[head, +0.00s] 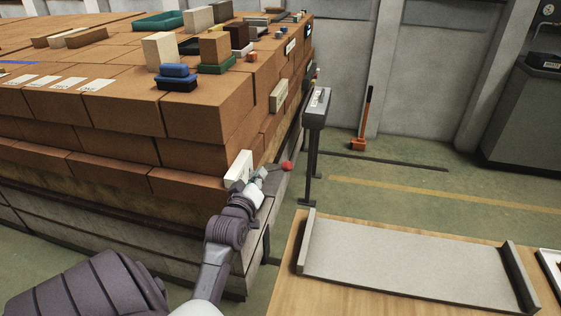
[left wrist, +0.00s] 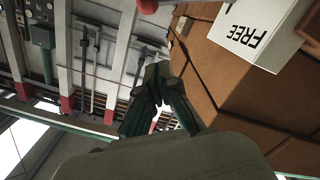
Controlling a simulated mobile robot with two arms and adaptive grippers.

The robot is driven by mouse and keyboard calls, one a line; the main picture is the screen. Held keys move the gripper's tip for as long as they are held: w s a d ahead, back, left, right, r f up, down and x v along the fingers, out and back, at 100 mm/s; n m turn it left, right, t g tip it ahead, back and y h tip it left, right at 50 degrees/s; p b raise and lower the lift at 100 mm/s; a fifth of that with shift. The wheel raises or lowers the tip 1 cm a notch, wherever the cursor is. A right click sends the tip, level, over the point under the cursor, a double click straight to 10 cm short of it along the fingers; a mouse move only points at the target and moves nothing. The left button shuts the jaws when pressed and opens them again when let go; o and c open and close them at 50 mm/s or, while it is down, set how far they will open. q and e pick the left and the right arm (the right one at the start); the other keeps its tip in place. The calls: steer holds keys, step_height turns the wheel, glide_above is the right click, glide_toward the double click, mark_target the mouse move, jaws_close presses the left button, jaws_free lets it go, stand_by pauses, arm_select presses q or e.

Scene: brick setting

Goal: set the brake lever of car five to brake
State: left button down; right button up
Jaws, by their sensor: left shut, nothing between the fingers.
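A brake lever's red ball knob (head: 287,166) stands out from the corner of the brick-loaded car (head: 205,262). A red knob (left wrist: 147,6) also shows at the top edge of the left wrist view. A white plate (head: 239,168) is on the near corner; in the left wrist view a white block (left wrist: 262,32) reads "FREE". My left gripper (head: 262,173) is shut and empty, just left of and slightly below the knob, apparently apart from it. Its closed fingertips (left wrist: 158,72) point toward the knob. The car's number cannot be read. My right gripper is out of view.
Stacked bricks (head: 110,150) fill the car, with small coloured trays and blocks on top. A grey post box (head: 317,108) stands beyond the knob. A wooden table (head: 285,280) with a grey tray (head: 405,262) is at the lower right. Green floor lies open behind it.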

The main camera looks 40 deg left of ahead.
arm_select(q)
glide_above(270, 169)
steer(key=s+d, duration=0.2)
steer(key=d, duration=0.1)
steer(key=shift+w+d+f, duration=0.25)
steer(key=shift+f, duration=0.35)
steer(key=shift+w+d+f, duration=0.2)
steer(key=shift+w+f, duration=0.05)
steer(key=shift+f, duration=0.35)
steer(key=shift+w+d+f, duration=0.25)
steer(key=shift+f, duration=0.35)
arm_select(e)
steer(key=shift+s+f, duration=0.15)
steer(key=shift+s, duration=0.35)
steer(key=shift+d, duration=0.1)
